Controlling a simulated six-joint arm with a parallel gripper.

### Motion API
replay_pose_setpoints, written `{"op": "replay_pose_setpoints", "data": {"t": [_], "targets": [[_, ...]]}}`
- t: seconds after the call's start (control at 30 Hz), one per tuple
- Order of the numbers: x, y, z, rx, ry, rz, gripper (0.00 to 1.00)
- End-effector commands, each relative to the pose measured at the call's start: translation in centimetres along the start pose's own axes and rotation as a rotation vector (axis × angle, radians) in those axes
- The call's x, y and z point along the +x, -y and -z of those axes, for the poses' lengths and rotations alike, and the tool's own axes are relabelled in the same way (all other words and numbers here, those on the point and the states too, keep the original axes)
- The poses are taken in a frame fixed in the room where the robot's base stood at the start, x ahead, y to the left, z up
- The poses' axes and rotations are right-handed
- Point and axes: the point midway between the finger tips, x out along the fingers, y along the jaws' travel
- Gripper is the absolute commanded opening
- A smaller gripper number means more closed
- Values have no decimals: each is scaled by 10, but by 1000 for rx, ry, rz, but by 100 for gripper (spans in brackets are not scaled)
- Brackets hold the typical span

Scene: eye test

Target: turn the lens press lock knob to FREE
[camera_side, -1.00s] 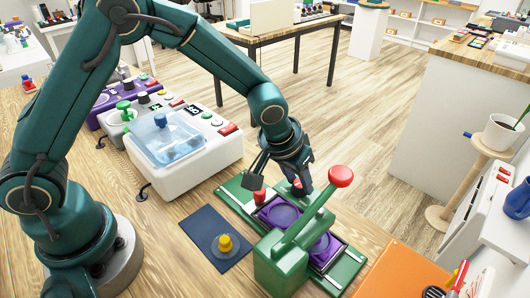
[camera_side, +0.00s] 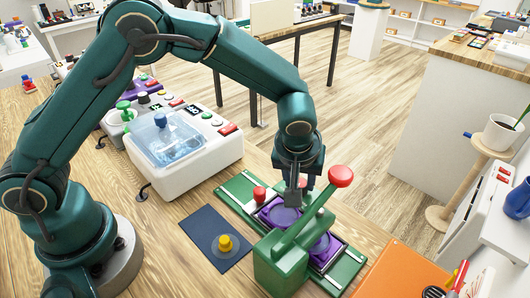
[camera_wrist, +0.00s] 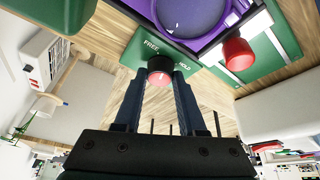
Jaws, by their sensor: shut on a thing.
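The green lens press (camera_side: 281,262) stands on the bench with a lever ending in a red ball (camera_side: 341,176) and a green base plate with purple round seats (camera_side: 283,217). In the wrist view the lock knob (camera_wrist: 159,79), with a red face, sits at the plate's edge between the words FREE and HOLD. My gripper (camera_wrist: 160,76) is shut on this knob. A small pale mark shows on its face, but I cannot tell which word it points to. In the side view my gripper (camera_side: 296,195) hides most of the knob.
A second red knob (camera_side: 259,193) stands at the plate's left; the wrist view shows a red cap (camera_wrist: 237,53) beside the lock knob. A dark blue mat (camera_side: 204,228) bears a yellow knobbed piece (camera_side: 226,243). A white machine (camera_side: 182,150) stands behind; an orange panel (camera_side: 402,272) lies right.

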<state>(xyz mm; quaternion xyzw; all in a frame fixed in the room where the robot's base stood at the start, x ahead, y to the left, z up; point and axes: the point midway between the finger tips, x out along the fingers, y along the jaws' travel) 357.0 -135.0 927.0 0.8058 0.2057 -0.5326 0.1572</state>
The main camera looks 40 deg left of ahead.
Motion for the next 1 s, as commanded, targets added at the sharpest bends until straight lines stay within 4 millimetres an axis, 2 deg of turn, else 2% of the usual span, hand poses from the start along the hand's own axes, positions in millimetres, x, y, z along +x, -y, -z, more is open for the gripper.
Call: {"op": "replay_pose_setpoints", "data": {"t": [0.33, 0.37, 0.4, 0.43, 0.77, 1.0], "targets": [[0, 0, 0, -3, 2, 2, 0], [0, 0, 0, -3, 2, 2, 47], [0, 0, 0, -2, 2, 2, 63], [0, 0, 0, -2, 1, 2, 70], [-2, 0, 0, -1, 1, 0, 70], [-30, -1, 0, -2, 0, -2, 70]]}}
